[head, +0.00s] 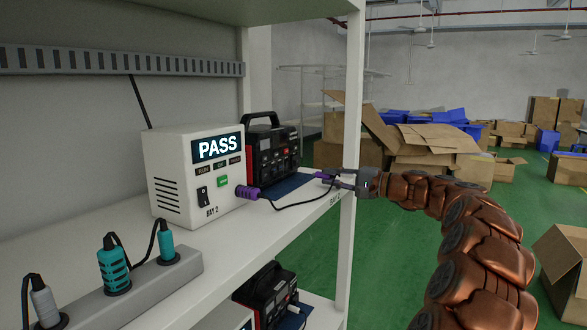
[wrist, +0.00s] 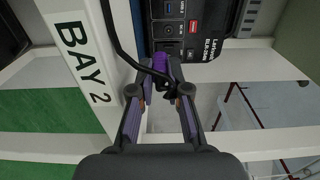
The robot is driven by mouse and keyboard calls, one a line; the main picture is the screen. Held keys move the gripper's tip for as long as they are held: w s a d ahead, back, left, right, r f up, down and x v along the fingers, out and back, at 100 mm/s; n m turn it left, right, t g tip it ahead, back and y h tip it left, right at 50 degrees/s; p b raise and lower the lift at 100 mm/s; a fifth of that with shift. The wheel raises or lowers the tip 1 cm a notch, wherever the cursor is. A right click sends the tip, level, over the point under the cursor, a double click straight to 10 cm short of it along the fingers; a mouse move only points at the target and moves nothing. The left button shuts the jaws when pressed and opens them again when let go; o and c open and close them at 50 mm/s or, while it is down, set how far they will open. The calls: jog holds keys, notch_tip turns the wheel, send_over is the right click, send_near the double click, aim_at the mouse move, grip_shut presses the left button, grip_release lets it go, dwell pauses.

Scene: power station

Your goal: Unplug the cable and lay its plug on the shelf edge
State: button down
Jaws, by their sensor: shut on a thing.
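My gripper (head: 330,181) is shut on a purple plug (head: 318,175) over the front edge of the white shelf (head: 300,213). In the wrist view the plug (wrist: 160,64) is between my fingertips (wrist: 163,82), with its black cable looping beside it. The plug looks apart from the red and black power station (head: 272,150), whose sockets show in the wrist view (wrist: 172,28). The cable runs to a second purple plug (head: 247,193), seated in the white tester (head: 196,180), which reads PASS. Whether the held plug touches the shelf cannot be told.
A white shelf post (head: 351,120) stands close to my gripper. A blue mat (head: 290,186) lies by the power station. A grey strip (head: 140,292) with teal plugs is at front left. Another power station (head: 268,293) sits on the shelf below. Cardboard boxes (head: 425,145) stand behind.

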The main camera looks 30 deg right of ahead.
jog(key=shift+f, duration=0.35)
jog(key=c, duration=1.1)
grip_release()
jog(key=shift+c, duration=0.2)
jog(key=shift+o, duration=0.4)
jog(key=shift+f, duration=0.1)
jog(key=shift+f, duration=0.15)
jog(key=v, duration=1.2)
jog(key=shift+r, duration=0.3)
jog(key=shift+a, duration=0.1)
